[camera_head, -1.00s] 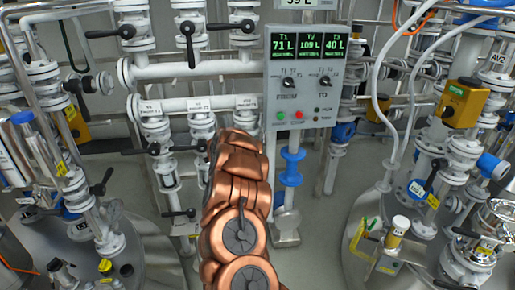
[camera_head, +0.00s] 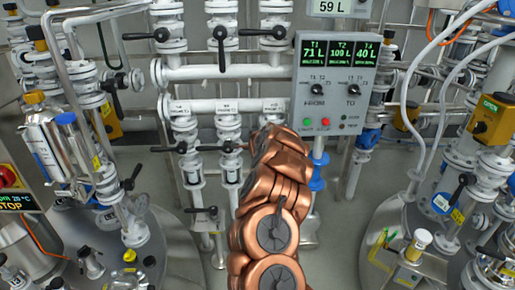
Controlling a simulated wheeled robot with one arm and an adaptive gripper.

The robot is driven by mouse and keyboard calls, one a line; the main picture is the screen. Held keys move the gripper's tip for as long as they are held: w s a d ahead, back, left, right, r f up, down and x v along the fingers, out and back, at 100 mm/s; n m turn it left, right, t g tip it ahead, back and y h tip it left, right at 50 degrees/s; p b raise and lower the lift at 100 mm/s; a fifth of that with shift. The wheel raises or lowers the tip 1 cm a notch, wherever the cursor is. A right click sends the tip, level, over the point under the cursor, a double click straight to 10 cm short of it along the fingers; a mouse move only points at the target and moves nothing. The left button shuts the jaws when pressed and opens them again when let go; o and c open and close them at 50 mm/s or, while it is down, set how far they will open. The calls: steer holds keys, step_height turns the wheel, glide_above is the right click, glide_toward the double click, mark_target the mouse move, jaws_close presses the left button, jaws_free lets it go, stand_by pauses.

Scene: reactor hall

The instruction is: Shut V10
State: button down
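I cannot read a V10 label on any valve in this view. Several black-handled valves show on the white pipework: one with its handle hanging down (camera_head: 221,48) at the top, one with a crosswise handle (camera_head: 160,35) to its left, and a row of lever valves (camera_head: 181,147) under small labels lower down. A further black lever (camera_head: 132,177) sits on the left pipe cluster. My copper-coloured arm rises through the lower middle and covers part of the pipes behind it. My gripper itself cannot be made out.
A grey control panel (camera_head: 337,103) reads 71 L, 109 L and 40 L. Steel vessels stand at left (camera_head: 180,255) and right (camera_head: 350,245), with dense pipes above. A red stop control (camera_head: 8,178) is at the left edge. Grey floor (camera_head: 335,200) shows between the vessels.

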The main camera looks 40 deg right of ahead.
steer(key=shift+d+r, duration=0.1)
steer(key=shift+r, duration=0.2)
steer(key=c, duration=1.2)
jaws_free()
steer(key=shift+o, duration=1)
steer(key=shift+f, duration=0.2)
steer(key=v, duration=1.2)
